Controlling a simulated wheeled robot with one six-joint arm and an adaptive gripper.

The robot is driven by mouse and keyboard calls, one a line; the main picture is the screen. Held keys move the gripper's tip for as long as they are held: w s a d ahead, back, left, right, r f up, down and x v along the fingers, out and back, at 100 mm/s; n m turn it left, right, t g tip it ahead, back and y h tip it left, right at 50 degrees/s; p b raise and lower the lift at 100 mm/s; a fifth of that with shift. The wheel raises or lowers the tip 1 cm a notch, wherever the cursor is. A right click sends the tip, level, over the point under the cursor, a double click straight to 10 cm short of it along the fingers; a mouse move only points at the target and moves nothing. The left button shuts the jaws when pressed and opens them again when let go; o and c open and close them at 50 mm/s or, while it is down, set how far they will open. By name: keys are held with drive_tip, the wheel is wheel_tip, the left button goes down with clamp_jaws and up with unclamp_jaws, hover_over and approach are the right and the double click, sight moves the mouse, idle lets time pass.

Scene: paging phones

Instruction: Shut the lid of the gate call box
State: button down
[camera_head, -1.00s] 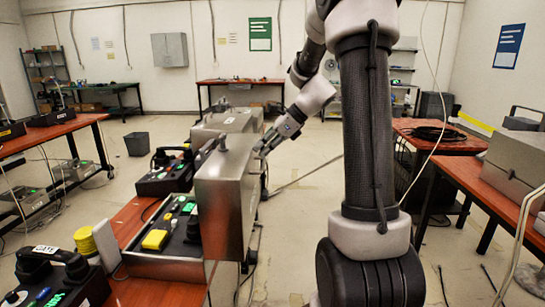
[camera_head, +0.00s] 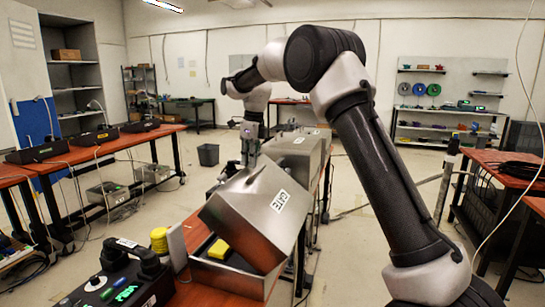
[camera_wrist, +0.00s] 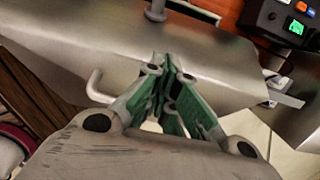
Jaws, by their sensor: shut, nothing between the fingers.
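The gate call box (camera_head: 230,279) is a metal box on the red-brown bench. Its lid (camera_head: 243,213) is tilted over the box, partly lowered, with an upside-down GATE label on its outer face. A gap at the left still shows a yellow item (camera_head: 218,249) inside; the rest of the interior is hidden. My gripper (camera_head: 249,160) is shut and empty, just behind the lid's upper edge. In the wrist view, my gripper (camera_wrist: 170,65) lies over the lid's bare metal (camera_wrist: 215,75). I cannot tell whether the fingertips touch it.
A black phone unit (camera_head: 115,284) and a yellow reel (camera_head: 159,240) stand left of the box. Another metal box (camera_head: 293,152) stands behind the lid. A bench with black phones (camera_head: 80,148) runs along the left. The floor between the benches is mostly clear.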

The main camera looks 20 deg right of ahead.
drive_tip(key=w+a+f, duration=0.1)
drive_tip(key=a+f, duration=0.1)
drive_tip(key=w+a+f, duration=0.3)
drive_tip(key=a, duration=0.2)
drive_tip(key=shift+w+f, duration=0.35)
drive_tip(key=shift+f, duration=0.05)
drive_tip(key=w+a+f, duration=0.3)
drive_tip(key=a+f, duration=0.2)
drive_tip(key=f, duration=0.2)
drive_tip(key=shift+w+f, duration=0.2)
drive_tip(key=shift+f, duration=0.15)
